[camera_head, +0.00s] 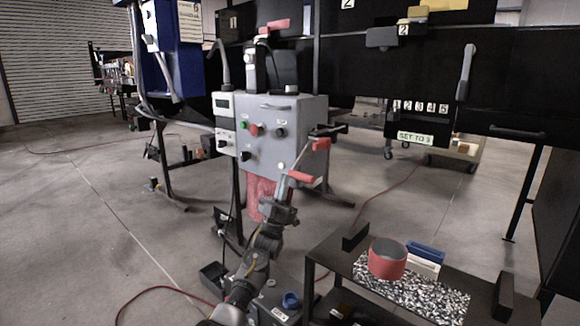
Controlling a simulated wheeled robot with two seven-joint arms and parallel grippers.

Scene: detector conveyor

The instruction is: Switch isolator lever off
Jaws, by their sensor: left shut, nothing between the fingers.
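The grey control box (288,115) stands near the middle of the view, with several buttons and knobs on its front. At its right side is a dark bracket with a red handle (321,144). A second red piece (301,177) shows lower, beside the fingertips; I cannot tell which of these is the isolator lever's grip. My left gripper (284,186) reaches up from below to just under the box's lower right corner. It is shut and holds nothing; I cannot tell whether it touches the red piece. My right gripper is not in view.
A black table (337,262) at the lower right holds a red round container (387,259) and a blue block (425,251). Black panels with a grey handle (466,72) and a "SET TO 3" sign (415,138) stand behind. Floor at left is mostly clear, with red cables.

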